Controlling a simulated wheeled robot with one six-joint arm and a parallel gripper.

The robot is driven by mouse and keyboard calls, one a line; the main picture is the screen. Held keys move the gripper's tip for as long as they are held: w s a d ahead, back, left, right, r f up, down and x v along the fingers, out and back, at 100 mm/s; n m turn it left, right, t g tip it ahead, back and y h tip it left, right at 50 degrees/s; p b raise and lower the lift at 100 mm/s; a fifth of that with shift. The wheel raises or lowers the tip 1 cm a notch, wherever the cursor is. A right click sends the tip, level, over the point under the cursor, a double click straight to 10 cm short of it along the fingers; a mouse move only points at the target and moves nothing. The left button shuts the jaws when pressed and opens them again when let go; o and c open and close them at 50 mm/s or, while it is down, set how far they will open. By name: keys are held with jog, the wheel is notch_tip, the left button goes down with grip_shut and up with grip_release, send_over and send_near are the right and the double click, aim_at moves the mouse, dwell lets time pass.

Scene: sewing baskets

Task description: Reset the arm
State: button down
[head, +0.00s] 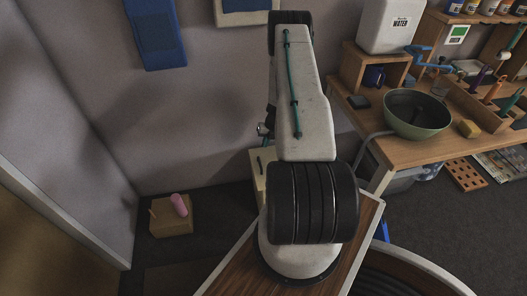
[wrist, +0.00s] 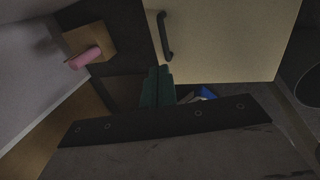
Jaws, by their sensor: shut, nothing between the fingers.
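My arm stands folded upright in the middle of the head view, on its wooden-topped base; its gripper end is hidden there behind the arm links. In the wrist view my gripper (wrist: 158,82) shows two dark green fingers side by side, shut with nothing between them. The fingers are in front of a cream cabinet front (wrist: 235,40) with a dark handle (wrist: 165,36). I cannot tell how far apart they are from it.
Grey walls stand behind and left.

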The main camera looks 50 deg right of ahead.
jog(key=shift+v, duration=1.05)
